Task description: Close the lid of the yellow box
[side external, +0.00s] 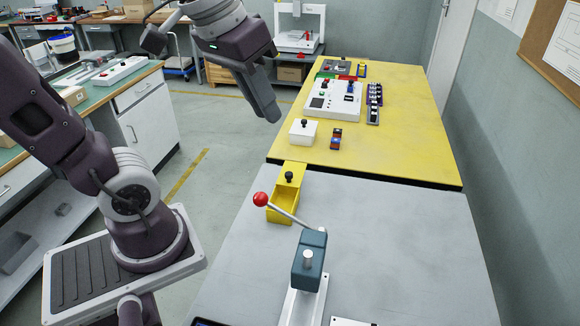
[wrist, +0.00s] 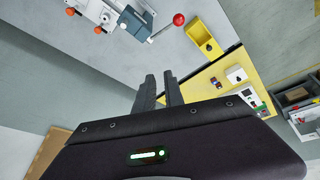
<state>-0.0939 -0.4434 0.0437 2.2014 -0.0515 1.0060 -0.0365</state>
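The yellow box (side external: 284,211) stands on the grey table near its left edge. Its front part is open at the top, and its yellow lid (side external: 293,168) with a black knob covers only the far part. The box also shows at the top of the wrist view (wrist: 200,32), with the knob at its lower end. My gripper (side external: 275,115) hangs in the air behind and above the box, well apart from it. In the wrist view its two fingers (wrist: 161,78) have a gap between them and nothing in it.
A red-knobbed lever (side external: 260,199) on a blue-grey clamp (side external: 308,261) stands just in front of the box. A white box (side external: 303,133) with a black knob and a small red-blue block (side external: 336,139) are on the yellow table (side external: 405,160) behind. The grey table's right side is clear.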

